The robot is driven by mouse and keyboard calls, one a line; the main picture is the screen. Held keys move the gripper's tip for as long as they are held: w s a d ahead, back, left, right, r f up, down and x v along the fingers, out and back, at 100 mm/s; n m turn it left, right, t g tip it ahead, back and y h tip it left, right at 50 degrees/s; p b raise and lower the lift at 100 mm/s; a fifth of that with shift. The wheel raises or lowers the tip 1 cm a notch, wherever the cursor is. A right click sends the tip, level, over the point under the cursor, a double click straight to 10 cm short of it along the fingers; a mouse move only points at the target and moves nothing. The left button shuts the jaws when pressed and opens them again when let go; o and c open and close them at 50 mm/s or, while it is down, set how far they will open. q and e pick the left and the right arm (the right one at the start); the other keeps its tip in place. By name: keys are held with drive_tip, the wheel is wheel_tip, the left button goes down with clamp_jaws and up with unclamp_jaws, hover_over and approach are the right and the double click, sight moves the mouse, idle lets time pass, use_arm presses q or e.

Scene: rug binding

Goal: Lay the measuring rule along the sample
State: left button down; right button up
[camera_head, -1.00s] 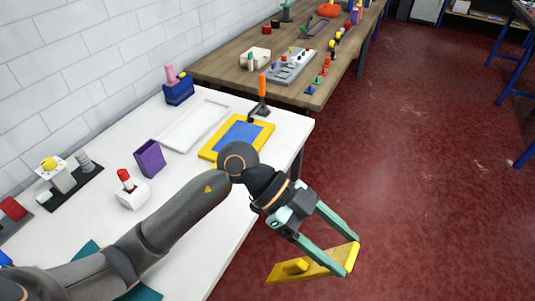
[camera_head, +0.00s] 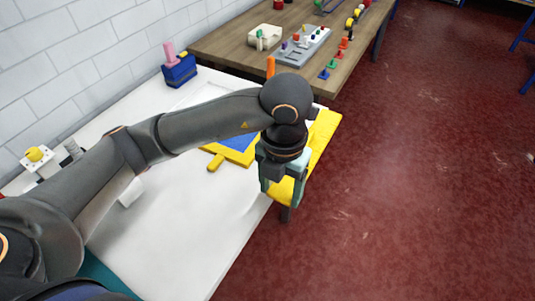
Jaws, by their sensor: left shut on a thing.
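The measuring rule (camera_head: 322,138) appears to be the long yellow piece in my left gripper (camera_head: 283,181). The gripper is shut on it, by the right edge of the white table. The rule slants from upper right to lower left, and its middle is partly hidden by the gripper. The sample, a blue panel with a yellow border (camera_head: 238,143), lies on the table just left of the gripper. My left arm covers much of its far side. A short yellow stub (camera_head: 215,162) shows at its near edge; I cannot tell what it belongs to. My right gripper is not in view.
The white table (camera_head: 185,230) has clear room in front of the sample. A blue block with a pink peg (camera_head: 179,68) stands at the back. A wooden bench (camera_head: 235,45) with a grey tray (camera_head: 302,46) lies beyond. Red floor is open at right.

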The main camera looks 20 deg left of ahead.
use_arm(q)
drive_tip(key=w+a+f, duration=0.3)
drive_tip(key=w+a, duration=0.1)
drive_tip(key=a, duration=0.3)
hover_over(248, 187)
drive_tip(key=d, duration=0.1)
drive_tip(key=f, duration=0.5)
drive_tip(key=shift+s+f+p, duration=0.1)
drive_tip(key=shift+s+p, duration=0.25)
drive_tip(key=shift+p, duration=0.05)
drive_tip(key=shift+w+a+f, duration=0.2)
drive_tip(key=shift+a+f, duration=0.05)
drive_tip(key=shift+f, duration=0.15)
drive_tip(key=f, duration=0.3)
drive_tip(key=shift+w+a+f, duration=0.15)
drive_tip(key=shift+a+f, duration=0.1)
drive_tip(key=shift+f, duration=0.1)
unclamp_jaws()
wheel_tip(248, 187, up, 12)
drive_tip(key=shift+r, duration=0.1)
